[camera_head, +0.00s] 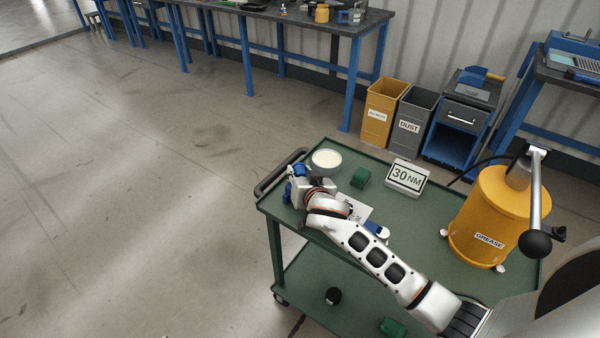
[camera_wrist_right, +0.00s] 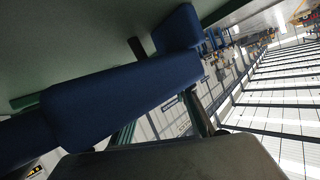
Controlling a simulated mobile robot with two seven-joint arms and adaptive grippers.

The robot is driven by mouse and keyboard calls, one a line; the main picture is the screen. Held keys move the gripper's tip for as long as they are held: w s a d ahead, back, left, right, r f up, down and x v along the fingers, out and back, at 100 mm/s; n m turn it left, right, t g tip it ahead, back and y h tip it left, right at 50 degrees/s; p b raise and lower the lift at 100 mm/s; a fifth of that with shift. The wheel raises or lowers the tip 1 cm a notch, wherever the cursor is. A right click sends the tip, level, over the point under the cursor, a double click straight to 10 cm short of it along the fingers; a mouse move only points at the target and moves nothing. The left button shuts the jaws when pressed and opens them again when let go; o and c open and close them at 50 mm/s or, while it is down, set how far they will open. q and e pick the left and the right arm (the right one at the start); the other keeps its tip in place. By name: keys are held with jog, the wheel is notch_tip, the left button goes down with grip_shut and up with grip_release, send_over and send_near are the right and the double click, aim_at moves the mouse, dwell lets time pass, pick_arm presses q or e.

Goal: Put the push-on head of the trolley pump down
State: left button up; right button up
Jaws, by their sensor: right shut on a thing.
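The trolley pump is a yellow grease drum (camera_head: 490,215) with a lever, at the right of the green trolley top (camera_head: 420,230). Its black hose (camera_head: 478,167) runs left toward the 30 NM sign. My right gripper (camera_head: 291,184) is low over the trolley's left end, by the handle. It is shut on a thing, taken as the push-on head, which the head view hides. In the right wrist view the blue fingers cross the picture, and a short dark stub (camera_wrist_right: 137,48) shows beside them. Contact with the trolley top cannot be told. My left gripper is not in view.
A round dish (camera_head: 326,160), a green block (camera_head: 360,177) and the 30 NM sign (camera_head: 408,177) stand near the gripper. A white card (camera_head: 355,208) is partly behind my arm. Bins (camera_head: 383,112) stand behind.

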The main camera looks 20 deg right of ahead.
jog(key=shift+s+f, duration=0.2)
jog(key=shift+f, duration=0.4)
jog(key=o, duration=1.2)
jog(key=shift+f, duration=0.1)
jog(key=shift+s+f, duration=0.1)
jog(key=shift+a, duration=0.1)
jog(key=r+p+v, duration=0.1)
jog(key=r+v, duration=0.1)
jog(key=v, duration=1)
jog(key=shift+w, duration=0.25)
jog(key=shift+s+f, duration=0.1)
